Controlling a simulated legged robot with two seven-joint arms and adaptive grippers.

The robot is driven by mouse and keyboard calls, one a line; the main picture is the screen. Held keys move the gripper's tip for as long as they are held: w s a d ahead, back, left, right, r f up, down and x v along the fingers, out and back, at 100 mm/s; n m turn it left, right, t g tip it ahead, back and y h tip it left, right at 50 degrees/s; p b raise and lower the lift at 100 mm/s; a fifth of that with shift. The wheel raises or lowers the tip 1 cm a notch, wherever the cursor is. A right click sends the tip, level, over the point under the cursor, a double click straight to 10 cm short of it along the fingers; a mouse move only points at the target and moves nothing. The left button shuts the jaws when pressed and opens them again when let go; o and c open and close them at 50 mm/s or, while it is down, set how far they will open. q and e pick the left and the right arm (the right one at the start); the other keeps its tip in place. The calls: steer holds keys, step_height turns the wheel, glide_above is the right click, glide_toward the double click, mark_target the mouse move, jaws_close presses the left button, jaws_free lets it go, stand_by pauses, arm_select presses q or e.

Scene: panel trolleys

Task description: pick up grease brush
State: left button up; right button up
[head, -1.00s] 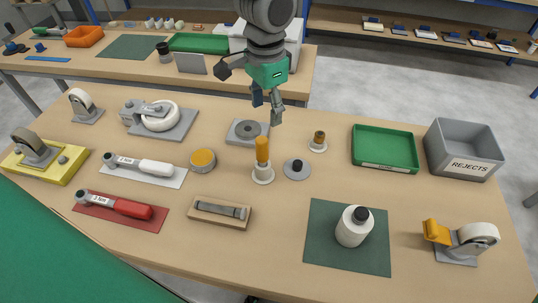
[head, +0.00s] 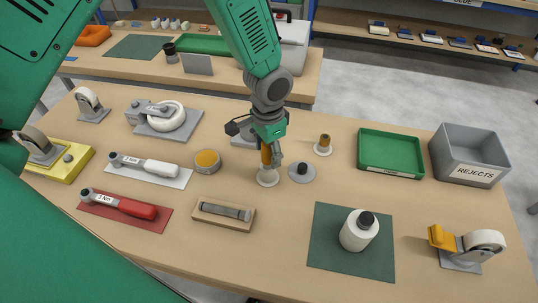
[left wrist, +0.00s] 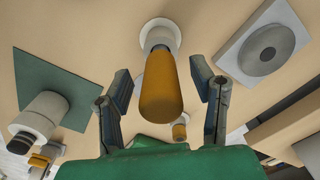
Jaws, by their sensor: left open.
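The grease brush (head: 266,155) stands upright, its orange handle up, in a round white holder (head: 268,177) near the middle of the bench. In the left wrist view the orange handle (left wrist: 161,88) points toward the camera, with its white holder (left wrist: 160,35) behind it. My left gripper (head: 270,150) is at the handle, pointing down from above. In the left wrist view its two open fingers (left wrist: 160,85) stand one on each side of the handle, with gaps showing. The brush's lower end is hidden in the holder. My right gripper is not in view.
A grey disc with a black knob (head: 302,172) sits close right of the holder. A round amber-topped tin (head: 207,161) is to the left, and a wooden block (head: 224,214) in front. A white bottle (head: 358,231) stands on a green mat (head: 325,245) to the right.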

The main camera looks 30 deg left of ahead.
arm_select(q)
steer(key=shift+a+f, duration=0.25)
steer(key=shift+f, duration=0.2)
steer(key=shift+d, duration=0.15)
jaws_close()
steer(key=shift+d, duration=0.1)
steer(key=shift+r, duration=0.1)
step_height(320, 180, up, 10)
steer(key=shift+f, duration=0.1)
